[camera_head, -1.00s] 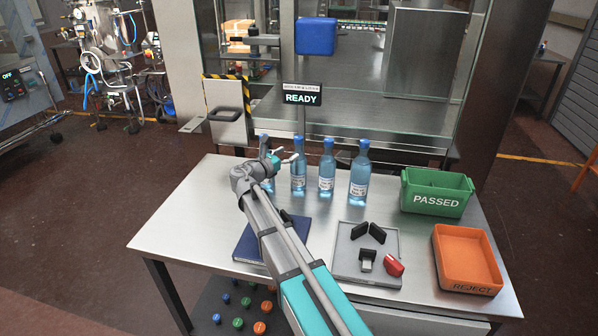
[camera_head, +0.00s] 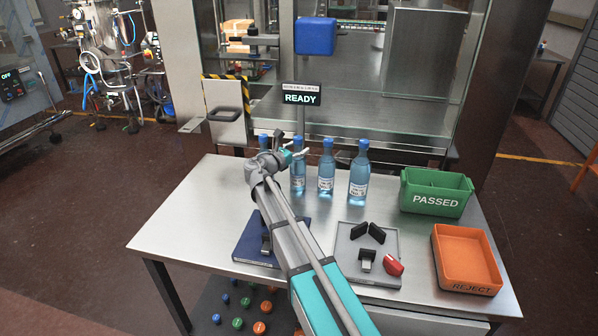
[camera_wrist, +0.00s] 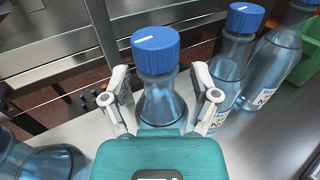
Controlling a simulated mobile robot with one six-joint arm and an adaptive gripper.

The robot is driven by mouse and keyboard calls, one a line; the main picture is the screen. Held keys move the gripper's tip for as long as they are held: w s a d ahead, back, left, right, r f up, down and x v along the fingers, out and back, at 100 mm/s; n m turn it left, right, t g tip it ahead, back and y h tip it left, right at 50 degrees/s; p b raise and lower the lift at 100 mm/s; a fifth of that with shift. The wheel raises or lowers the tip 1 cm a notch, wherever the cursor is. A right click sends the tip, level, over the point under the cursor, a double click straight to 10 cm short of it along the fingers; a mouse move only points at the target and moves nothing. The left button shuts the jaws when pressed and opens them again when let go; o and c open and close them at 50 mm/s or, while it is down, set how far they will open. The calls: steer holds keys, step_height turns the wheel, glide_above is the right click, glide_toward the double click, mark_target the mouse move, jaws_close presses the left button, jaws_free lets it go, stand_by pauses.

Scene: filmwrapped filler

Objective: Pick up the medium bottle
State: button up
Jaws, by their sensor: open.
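Several blue bottles with blue caps stand in a row on the steel table. My gripper (camera_head: 296,154) is at the second bottle from the left (camera_head: 298,178). In the wrist view my gripper (camera_wrist: 161,84) is open, with one finger on each side of this bottle's neck (camera_wrist: 160,101); contact is not clear. The third bottle (camera_head: 326,178) and the rightmost bottle (camera_head: 359,182) stand to its right. The leftmost bottle (camera_head: 264,141) is mostly hidden behind my arm. I cannot tell which one is the medium bottle.
A green PASSED bin (camera_head: 436,192) and an orange REJECT tray (camera_head: 467,260) stand at the right. A grey tray (camera_head: 350,272) holds black parts and a red one. A dark blue book-like item (camera_head: 246,247) lies under my arm. A READY sign (camera_head: 301,95) stands behind the bottles.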

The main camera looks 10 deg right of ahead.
stand_by(0.6)
jaws_close()
